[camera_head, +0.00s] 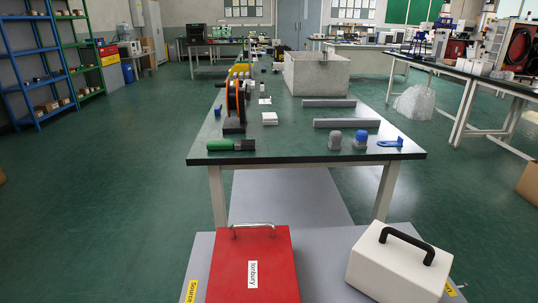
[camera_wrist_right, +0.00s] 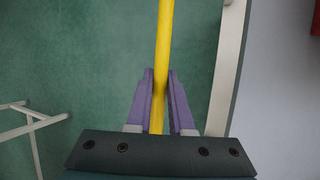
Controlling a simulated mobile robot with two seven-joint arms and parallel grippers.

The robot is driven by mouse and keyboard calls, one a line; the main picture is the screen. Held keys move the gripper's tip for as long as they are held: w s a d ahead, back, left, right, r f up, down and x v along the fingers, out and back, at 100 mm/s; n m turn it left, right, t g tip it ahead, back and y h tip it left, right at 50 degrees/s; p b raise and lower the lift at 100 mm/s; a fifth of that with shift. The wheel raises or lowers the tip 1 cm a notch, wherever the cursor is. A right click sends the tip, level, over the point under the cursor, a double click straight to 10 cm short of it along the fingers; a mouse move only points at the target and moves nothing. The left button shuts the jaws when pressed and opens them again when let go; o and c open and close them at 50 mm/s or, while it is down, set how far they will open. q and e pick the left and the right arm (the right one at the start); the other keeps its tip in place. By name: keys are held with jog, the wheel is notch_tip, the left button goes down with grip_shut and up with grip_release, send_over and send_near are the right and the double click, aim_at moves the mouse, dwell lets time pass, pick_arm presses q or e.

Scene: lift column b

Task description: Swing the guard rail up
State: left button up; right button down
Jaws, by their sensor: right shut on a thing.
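The guard rail shows as a straight yellow bar (camera_wrist_right: 164,35) in the right wrist view. It runs from the top edge down between my purple fingers. My right gripper (camera_wrist_right: 160,76) is shut on this bar, with one finger on each side. The bar's ends and its pivot are out of view. No rail and neither gripper can be made out in the head view, and my left gripper is in neither view.
A red box (camera_head: 272,265) and a white box (camera_head: 393,266) with a black handle stand on a grey surface (camera_head: 318,285) in front. Behind them is a dark-topped table (camera_head: 290,150) with tools and a grey bin (camera_head: 317,75). Green floor (camera_head: 110,180) at left is clear.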

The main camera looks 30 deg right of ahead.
jog(key=shift+s+a+r, duration=0.1)
jog(key=shift+s+a, duration=0.35)
jog(key=shift+s, duration=0.1)
jog(key=c, duration=1.2)
grip_release()
jog(key=shift+o, duration=0.7)
jog(key=shift+s+a, duration=0.1)
jog(key=shift+s, duration=0.1)
jog(key=shift+o, duration=1.3)
jog(key=shift+w, duration=0.1)
jog(key=shift+w+d, duration=0.1)
jog(key=shift+d, duration=0.1)
jog(key=p+v, duration=0.6)
jog(key=v, duration=0.3)
jog(key=shift+d+r+p, duration=0.2)
jog(key=shift+p, duration=0.1)
